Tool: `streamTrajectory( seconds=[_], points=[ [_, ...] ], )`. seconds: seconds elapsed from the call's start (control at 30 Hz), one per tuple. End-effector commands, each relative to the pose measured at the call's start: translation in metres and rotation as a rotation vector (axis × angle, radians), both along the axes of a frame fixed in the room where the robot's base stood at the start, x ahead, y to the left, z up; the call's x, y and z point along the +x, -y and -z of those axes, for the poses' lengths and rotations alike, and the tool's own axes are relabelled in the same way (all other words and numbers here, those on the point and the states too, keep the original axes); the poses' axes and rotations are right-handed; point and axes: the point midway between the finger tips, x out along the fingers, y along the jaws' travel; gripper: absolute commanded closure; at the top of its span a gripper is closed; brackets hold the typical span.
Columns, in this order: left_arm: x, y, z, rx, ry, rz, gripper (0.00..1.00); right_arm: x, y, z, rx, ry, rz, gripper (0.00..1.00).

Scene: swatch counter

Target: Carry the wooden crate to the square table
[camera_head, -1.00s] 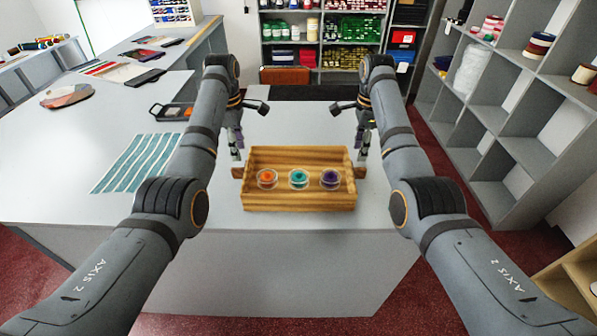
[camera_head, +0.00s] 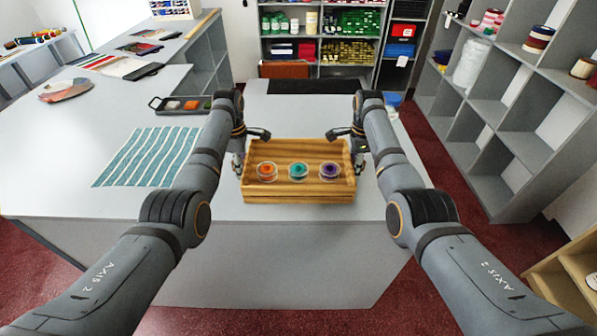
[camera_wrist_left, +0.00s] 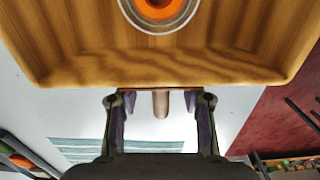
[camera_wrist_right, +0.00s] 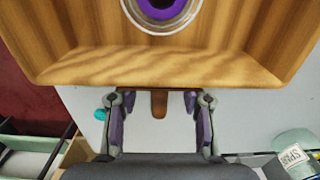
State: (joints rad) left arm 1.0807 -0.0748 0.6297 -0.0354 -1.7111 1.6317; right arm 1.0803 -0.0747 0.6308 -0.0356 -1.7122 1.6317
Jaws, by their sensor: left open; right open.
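The wooden crate (camera_head: 299,194) rests level on the grey-white counter (camera_head: 300,240). Three clear round dishes stand in it: orange (camera_head: 267,171), teal (camera_head: 299,171) and purple (camera_head: 330,171). My left gripper (camera_wrist_left: 160,104) is open at the crate's left end, with its fingers on either side of a short wooden handle (camera_wrist_left: 161,105). My right gripper (camera_wrist_right: 158,104) is open at the right end, its fingers likewise either side of a handle (camera_wrist_right: 159,104). Gaps show between fingers and handles. In the head view the wrists partly hide both ends. I cannot identify the square table.
A striped teal cloth (camera_head: 150,157) and a dark tray (camera_head: 181,104) lie on the counter to the left. Grey cubby shelves (camera_head: 500,120) stand on the right, with red floor (camera_head: 440,235) beside the counter. Stocked shelves (camera_head: 330,35) stand behind.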

Motion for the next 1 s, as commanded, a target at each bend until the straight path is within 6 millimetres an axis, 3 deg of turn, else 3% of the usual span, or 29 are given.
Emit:
streamTrajectory(
  seconds=[0.27, 0.6, 1.0],
  points=[
    [-0.0001, -0.0002, 0.0017, 0.0, 0.0, 0.0, 0.58, 0.0, 0.0001, 0.0016, 0.0, 0.0, 0.0, 0.58],
    [-0.0001, -0.0002, 0.0015, 0.0, 0.0, 0.0, 1.0, 0.0, 0.0, 0.0014, 0.0, 0.0, 0.0, 1.0],
    [0.0, -0.0001, 0.0014, 0.0, 0.0, 0.0, 1.0, 0.0001, -0.0001, 0.0012, 0.0, 0.0, 0.0, 1.0]
  ],
)
